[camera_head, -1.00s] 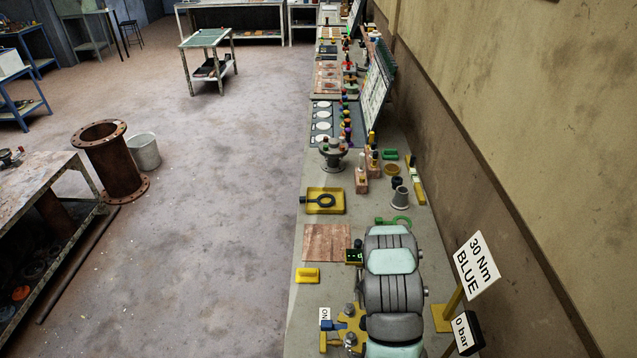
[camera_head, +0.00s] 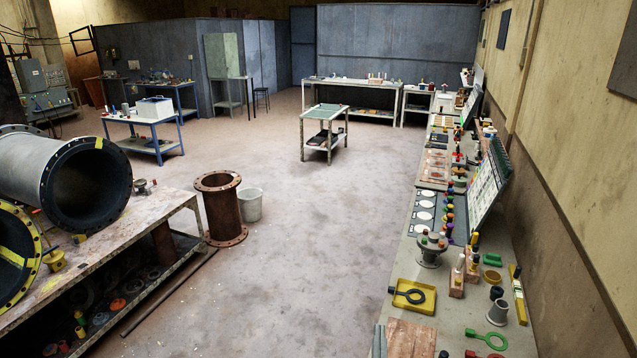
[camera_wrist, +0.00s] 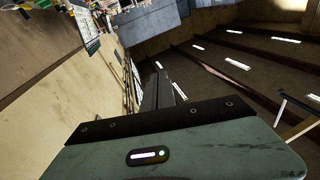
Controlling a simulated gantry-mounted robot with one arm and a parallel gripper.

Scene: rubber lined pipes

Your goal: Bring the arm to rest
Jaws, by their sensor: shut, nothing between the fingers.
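My gripper (camera_wrist: 158,80) shows in the wrist view as two narrow dark fingers, close together, above a black strip. The grey-green housing with a small lit panel fills the bottom of that view. The fingers are shut and hold nothing. They point past the wall towards open air, with nothing touching them. The wrist view is tilted, with the ceiling and its lights on the right. In the head view, neither my gripper nor my arm can be made out.
A long bench (camera_head: 448,317) with many small fixtures runs along the right wall. A yellow tray (camera_head: 413,296) lies near its front. At left are a worktable (camera_head: 140,222) with large lined pipes and a rusty flanged pipe (camera_head: 222,210).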

